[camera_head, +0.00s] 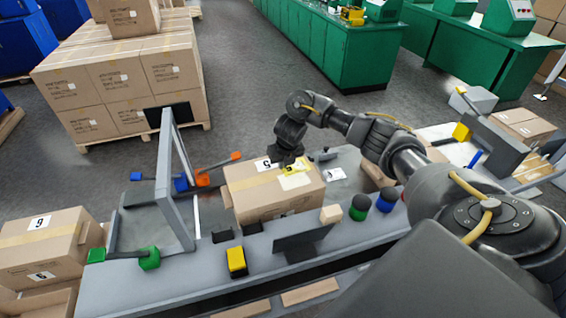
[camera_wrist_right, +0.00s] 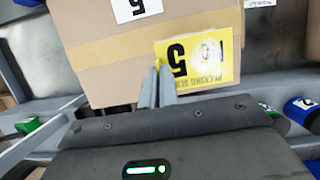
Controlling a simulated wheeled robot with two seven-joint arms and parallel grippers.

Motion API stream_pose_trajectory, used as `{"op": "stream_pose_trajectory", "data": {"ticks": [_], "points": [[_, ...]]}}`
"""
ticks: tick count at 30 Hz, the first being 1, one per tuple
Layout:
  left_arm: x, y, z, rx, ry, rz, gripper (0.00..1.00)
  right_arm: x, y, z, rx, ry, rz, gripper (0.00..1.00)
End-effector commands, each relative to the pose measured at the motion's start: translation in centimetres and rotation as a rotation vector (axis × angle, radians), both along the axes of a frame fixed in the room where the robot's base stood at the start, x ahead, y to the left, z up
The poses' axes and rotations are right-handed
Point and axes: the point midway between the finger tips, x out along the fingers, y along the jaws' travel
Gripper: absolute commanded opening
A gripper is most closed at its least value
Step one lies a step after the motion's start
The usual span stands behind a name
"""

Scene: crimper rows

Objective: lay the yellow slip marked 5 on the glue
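The yellow slip (camera_wrist_right: 190,62), marked 5, is at the top of a brown carton in the wrist view. It also shows in the head view (camera_head: 293,181). A whitish round patch (camera_wrist_right: 207,50), apparently the glue, shows at the slip's right half; I cannot tell how the two are layered. My right gripper (camera_wrist_right: 159,70) has its fingers close together at the slip's left edge, with a bit of yellow between the tips. In the head view the right gripper (camera_head: 288,158) is just above the carton (camera_head: 262,205). My left gripper is not in view.
The carton sits on a grey bench (camera_head: 205,262) and bears a white label 5 (camera_head: 264,163). A grey upright frame (camera_head: 178,190) stands to its left. Green and blue knobs (camera_head: 360,206) are at its right. A carton marked 6 (camera_head: 42,240) stands far left.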

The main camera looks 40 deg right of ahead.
Motion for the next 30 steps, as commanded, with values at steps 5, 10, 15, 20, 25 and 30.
{"op": "stream_pose_trajectory", "data": {"ticks": [5,10,15,20,25,30], "points": [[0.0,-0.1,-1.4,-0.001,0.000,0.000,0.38,0.0,0.1,-1.7,0.000,0.001,0.000,0.00],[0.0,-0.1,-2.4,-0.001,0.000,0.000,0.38,0.0,0.1,-3.0,0.000,0.001,0.001,0.00],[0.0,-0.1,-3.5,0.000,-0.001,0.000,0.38,0.0,0.1,-4.2,0.000,0.001,0.001,0.00],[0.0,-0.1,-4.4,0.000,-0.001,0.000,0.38,0.0,0.1,-5.4,0.000,0.001,0.002,0.00],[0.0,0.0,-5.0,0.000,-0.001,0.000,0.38,0.0,0.0,-6.2,0.000,0.001,0.002,0.00],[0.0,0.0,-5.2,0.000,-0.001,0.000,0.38,0.0,0.1,-6.5,0.000,0.001,0.002,0.00]]}}
